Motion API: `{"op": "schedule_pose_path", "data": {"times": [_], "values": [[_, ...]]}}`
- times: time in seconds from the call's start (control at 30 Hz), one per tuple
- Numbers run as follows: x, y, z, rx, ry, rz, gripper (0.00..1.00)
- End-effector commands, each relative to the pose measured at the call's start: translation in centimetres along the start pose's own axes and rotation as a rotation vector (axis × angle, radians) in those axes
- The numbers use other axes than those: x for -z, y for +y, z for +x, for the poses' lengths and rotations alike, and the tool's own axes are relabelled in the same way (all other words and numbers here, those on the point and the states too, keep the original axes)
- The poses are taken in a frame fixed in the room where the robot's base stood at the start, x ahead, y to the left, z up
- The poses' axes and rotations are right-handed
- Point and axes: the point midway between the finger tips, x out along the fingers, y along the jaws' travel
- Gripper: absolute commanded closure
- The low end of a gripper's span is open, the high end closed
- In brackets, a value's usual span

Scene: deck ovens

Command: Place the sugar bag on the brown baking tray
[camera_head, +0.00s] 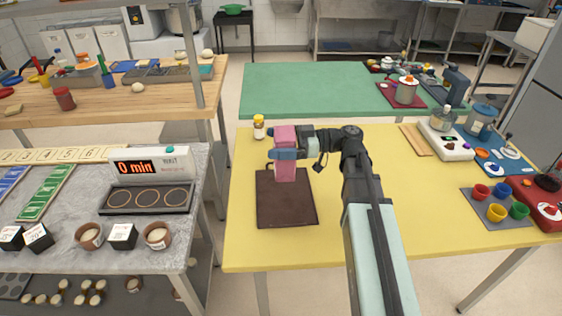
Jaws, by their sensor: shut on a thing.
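A pink bag (285,172), which I take as the sugar bag, stands upright in my gripper (287,150). A blue finger crosses the front of the bag, and the gripper is shut on it from the right. The brown baking tray (287,208) lies flat on the yellow table. The bag's lower end shows over the tray's far part. I cannot tell whether it touches the tray or hangs just above it. The rest of the tray is bare.
A small yellow-capped jar (259,127) stands left of the bag on the yellow table (375,210). A grey mat (497,221) with several coloured cups and a white appliance (450,148) are at the right. The table's left front is clear.

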Motion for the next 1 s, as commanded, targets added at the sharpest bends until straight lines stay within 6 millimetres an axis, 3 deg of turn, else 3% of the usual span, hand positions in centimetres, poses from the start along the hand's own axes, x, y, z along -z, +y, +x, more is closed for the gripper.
{"op": "schedule_pose_path", "data": {"times": [0.4,0.73,1.0], "values": [[-4.4,0.0,0.0,-0.002,0.003,0.0,0.85],[-5.8,0.1,0.0,-0.002,0.003,-0.001,0.85],[-8.4,0.1,0.0,-0.002,0.004,0.001,0.85]]}}
